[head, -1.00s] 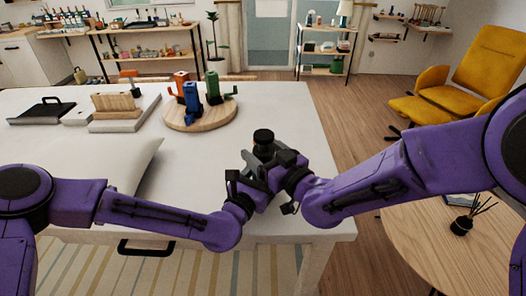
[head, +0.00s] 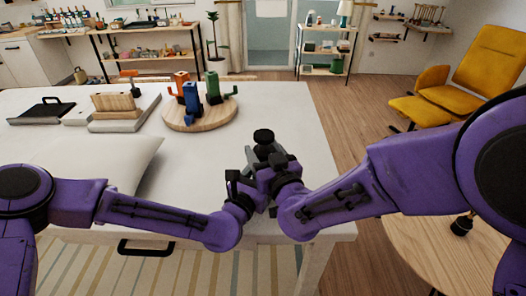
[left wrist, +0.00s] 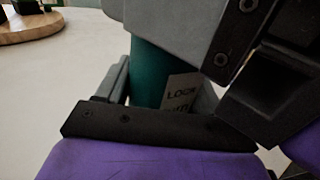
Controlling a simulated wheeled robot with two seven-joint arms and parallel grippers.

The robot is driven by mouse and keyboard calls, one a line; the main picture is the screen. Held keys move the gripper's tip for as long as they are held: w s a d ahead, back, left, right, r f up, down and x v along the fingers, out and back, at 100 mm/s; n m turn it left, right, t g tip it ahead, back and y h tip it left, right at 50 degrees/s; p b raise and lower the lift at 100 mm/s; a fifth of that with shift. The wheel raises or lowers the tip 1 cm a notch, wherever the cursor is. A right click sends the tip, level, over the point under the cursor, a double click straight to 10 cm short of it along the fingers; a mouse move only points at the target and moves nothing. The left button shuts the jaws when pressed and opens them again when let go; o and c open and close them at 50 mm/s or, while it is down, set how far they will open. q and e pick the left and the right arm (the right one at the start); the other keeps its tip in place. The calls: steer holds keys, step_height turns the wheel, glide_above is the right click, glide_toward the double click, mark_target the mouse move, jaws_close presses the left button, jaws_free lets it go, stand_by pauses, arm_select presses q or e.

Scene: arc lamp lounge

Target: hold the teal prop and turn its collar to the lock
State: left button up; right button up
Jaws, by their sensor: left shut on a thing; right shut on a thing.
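The teal prop stands upright at the table's right front; in the left wrist view its teal body (left wrist: 148,75) shows with a white label (left wrist: 180,92) reading "LOCK" above a partly hidden word. In the head view only its black round top (head: 263,136) shows clearly above the grippers. My left gripper (left wrist: 160,90) is shut on the teal body, low down, a grey finger on each side. My right gripper (head: 265,158) is shut above it, on the prop's upper part, which I take to be the collar. The right gripper's grey finger hides the collar and any lock mark there.
A round wooden board (head: 205,123) with orange, blue and green props stands farther back on the white table (head: 290,110). A pale cushion (head: 110,165) lies at the left. The table's right edge is close to my grippers. A low round table (head: 415,240) stands at the right.

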steer(key=o, duration=1)
steer(key=v, duration=0.7)
steer(key=shift+s, duration=0.25)
